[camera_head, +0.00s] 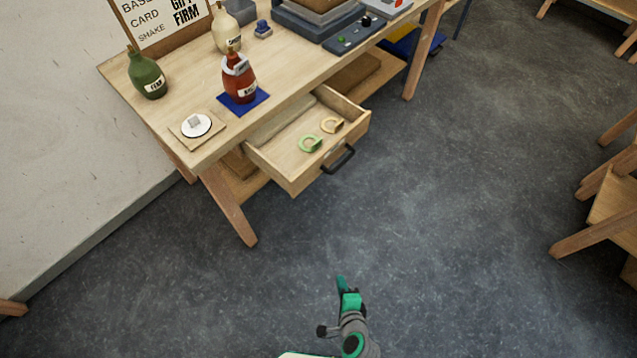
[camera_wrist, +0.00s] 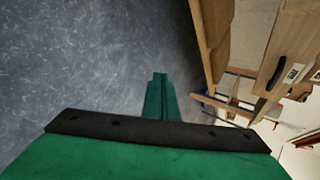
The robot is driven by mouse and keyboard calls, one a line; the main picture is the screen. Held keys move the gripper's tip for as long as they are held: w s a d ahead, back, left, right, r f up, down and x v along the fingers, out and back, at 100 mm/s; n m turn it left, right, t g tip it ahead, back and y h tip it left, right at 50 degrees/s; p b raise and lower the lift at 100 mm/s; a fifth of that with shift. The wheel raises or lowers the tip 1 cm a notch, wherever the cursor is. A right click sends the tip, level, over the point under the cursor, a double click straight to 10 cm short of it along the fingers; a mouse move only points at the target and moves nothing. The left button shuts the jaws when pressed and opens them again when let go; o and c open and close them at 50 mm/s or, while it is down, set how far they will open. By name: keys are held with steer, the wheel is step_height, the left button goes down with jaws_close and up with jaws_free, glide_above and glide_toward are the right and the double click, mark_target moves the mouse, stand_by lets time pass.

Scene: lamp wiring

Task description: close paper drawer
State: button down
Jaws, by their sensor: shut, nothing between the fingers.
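The wooden drawer (camera_head: 284,152) under the table is pulled out toward me. A green ring-shaped piece (camera_head: 311,144) and a yellow one (camera_head: 332,125) lie inside it. A black bar handle (camera_head: 338,159) is on its front. My gripper (camera_head: 341,282) is shut and empty, in front of the drawer and apart from it. In the wrist view my green fingers (camera_wrist: 158,95) are together, with bare floor to their left. A wooden front with a dark handle (camera_wrist: 276,74) shows at the right there; I cannot tell which drawer it is.
The wooden table (camera_head: 190,75) holds a green bottle (camera_head: 147,74), a red bottle (camera_head: 239,80) on a blue mat, a cream bottle (camera_head: 226,32) and a small white dish (camera_head: 196,126). Table legs (camera_head: 228,205) flank the drawer. Grey floor (camera_head: 440,230) is clear around my gripper.

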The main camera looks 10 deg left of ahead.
steer(key=w+m+y, duration=0.2)
steer(key=w+m, duration=0.1)
steer(key=w, duration=0.3)
steer(key=m+t+y, duration=0.1)
steer(key=m+y, duration=0.5)
steer(key=y, duration=0.4)
glide_toward(311, 177)
steer(key=x, duration=0.6)
steer(key=shift+a+r, duration=0.3)
steer(key=shift+a, duration=0.05)
